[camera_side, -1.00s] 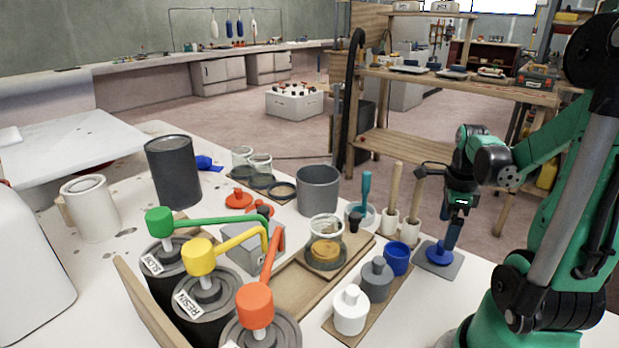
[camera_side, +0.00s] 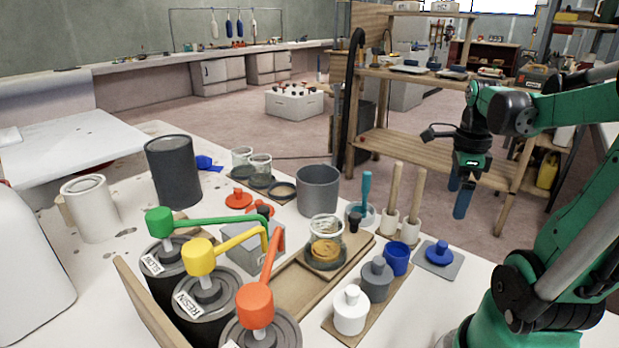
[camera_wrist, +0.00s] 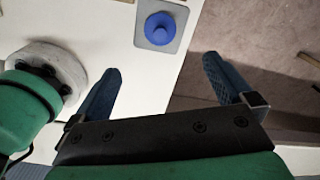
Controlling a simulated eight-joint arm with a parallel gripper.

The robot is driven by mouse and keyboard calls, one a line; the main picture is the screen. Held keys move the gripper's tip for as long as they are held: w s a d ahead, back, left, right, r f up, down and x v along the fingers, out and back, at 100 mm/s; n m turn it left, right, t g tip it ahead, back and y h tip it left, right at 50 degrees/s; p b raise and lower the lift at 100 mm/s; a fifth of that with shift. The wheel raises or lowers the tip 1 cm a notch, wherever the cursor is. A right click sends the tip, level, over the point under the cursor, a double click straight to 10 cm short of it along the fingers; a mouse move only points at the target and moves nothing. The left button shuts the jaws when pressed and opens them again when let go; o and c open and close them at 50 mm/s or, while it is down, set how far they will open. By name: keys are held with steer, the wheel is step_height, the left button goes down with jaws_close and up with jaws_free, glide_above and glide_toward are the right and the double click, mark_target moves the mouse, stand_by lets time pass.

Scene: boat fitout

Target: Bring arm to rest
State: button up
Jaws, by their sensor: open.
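My gripper (camera_side: 459,196) is raised above the right edge of the table in the side view, fingers pointing down. It is open and empty. In the wrist view the two blue fingers of my gripper (camera_wrist: 160,85) are spread wide with nothing between them. A blue knobbed lid (camera_side: 438,253) rests on a grey square pad (camera_side: 455,270) on the table, below and left of my gripper. In the wrist view the blue lid (camera_wrist: 160,29) and its pad (camera_wrist: 142,40) lie beyond the fingertips.
A blue cup (camera_side: 397,259), a grey bottle (camera_side: 376,280) and a white bottle (camera_side: 350,312) stand on a wooden strip. Two wooden-handled tools (camera_side: 393,195) stand upright nearby. A wooden shelf (camera_side: 440,180) stands behind. The space around my gripper is clear.

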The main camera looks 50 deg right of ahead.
mark_target(442, 243)
steer(key=shift+f, duration=6.15)
steer(key=shift+r, duration=0.15)
steer(key=shift+r, duration=10)
steer(key=w+a+r, duration=0.5)
steer(key=shift+a, duration=0.2)
